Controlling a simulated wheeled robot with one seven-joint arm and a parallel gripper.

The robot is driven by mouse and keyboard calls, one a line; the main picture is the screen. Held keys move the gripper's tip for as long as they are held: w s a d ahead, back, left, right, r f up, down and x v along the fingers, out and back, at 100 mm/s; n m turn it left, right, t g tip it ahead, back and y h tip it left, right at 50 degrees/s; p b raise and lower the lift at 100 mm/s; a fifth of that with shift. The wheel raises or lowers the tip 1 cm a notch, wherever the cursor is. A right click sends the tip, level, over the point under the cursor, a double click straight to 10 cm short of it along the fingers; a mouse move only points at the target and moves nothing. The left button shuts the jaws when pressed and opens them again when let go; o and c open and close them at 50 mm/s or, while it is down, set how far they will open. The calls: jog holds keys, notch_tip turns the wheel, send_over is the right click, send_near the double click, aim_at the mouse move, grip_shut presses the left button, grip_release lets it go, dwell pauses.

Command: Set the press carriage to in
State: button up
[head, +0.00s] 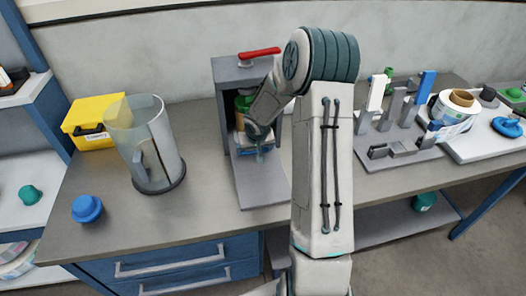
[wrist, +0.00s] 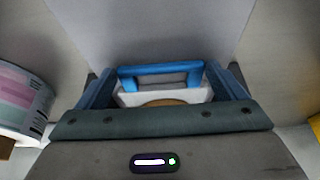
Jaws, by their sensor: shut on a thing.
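The grey press (head: 225,105) stands on the bench with a red lever (head: 260,52) on top. Its flat grey base (head: 262,192) extends toward the front edge; it also shows in the wrist view (wrist: 150,25). The carriage's blue handle (wrist: 160,69) lies between my fingers in the wrist view, with a pale carriage part and a tan round piece (wrist: 165,102) beside it. My gripper (head: 258,155) is at the press opening, shut on the handle. My arm and hand hide much of the carriage, so its exact position is unclear in the head view.
A clear cylinder (head: 145,140) and a yellow box (head: 95,118) stand left of the press, with a blue knob (head: 87,208) in front. A grey fixture (head: 400,155) and a labelled reel (head: 453,113) stand right. Bench between cylinder and press is clear.

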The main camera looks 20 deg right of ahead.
jog(key=shift+w+r, duration=0.15)
jog(key=o, duration=1)
jog(key=shift+c, duration=0.2)
jog(key=shift+o, duration=0.7)
jog(key=shift+w, duration=0.1)
jog(key=v, duration=1.3)
jog(key=shift+r+p, duration=0.25)
jog(key=shift+p, duration=0.2)
